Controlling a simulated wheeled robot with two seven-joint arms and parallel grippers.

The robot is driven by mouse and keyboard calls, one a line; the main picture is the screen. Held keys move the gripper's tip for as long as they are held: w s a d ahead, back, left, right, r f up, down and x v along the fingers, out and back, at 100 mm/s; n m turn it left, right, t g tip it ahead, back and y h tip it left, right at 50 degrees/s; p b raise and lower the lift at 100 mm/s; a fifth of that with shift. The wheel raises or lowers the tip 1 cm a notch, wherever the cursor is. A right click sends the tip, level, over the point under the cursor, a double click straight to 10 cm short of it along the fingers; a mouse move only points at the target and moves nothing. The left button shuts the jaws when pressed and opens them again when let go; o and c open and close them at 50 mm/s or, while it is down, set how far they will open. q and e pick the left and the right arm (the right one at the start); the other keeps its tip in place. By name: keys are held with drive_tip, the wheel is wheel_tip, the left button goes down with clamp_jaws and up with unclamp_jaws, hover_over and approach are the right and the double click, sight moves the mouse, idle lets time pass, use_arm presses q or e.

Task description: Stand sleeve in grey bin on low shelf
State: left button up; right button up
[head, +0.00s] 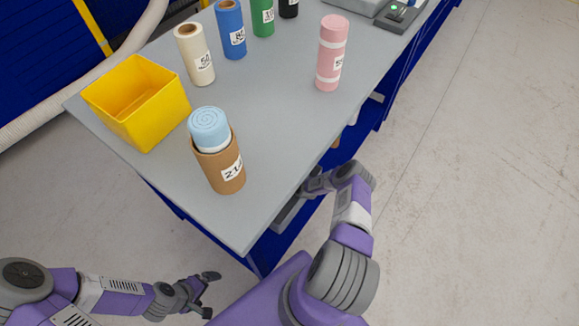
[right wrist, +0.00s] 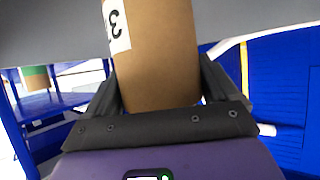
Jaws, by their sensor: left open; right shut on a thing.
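My right gripper (right wrist: 157,88) is shut on a brown cardboard sleeve (right wrist: 160,60) with a white label, one finger on each side of it. The sleeve's top is cut off in the right wrist view. In the head view my right arm reaches in under the table edge, and the gripper and held sleeve are hidden there. My left gripper (head: 207,290) is open and empty, low in front of the table. I cannot clearly make out the grey bin; a grey surface (right wrist: 50,35) lies behind the sleeve, and I cannot tell what it is.
The grey tabletop (head: 265,110) holds a yellow bin (head: 135,105), another brown sleeve (head: 222,172) around a light blue roll (head: 208,125), and a pink roll (head: 331,55). Several coloured rolls stand at the back. Blue table frame parts (right wrist: 285,85) flank the right gripper.

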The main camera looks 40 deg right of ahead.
drive_tip(key=shift+a+f, duration=0.1)
drive_tip(key=shift+f, duration=0.2)
drive_tip(key=shift+s+f, duration=0.15)
drive_tip(key=o, duration=1.2)
drive_tip(key=shift+s+f, duration=0.1)
drive_tip(key=shift+c, duration=0.2)
drive_tip(key=r+p+v, duration=0.1)
drive_tip(key=p+v, duration=0.4)
drive_tip(key=v, duration=0.7)
drive_tip(key=shift+p, duration=0.35)
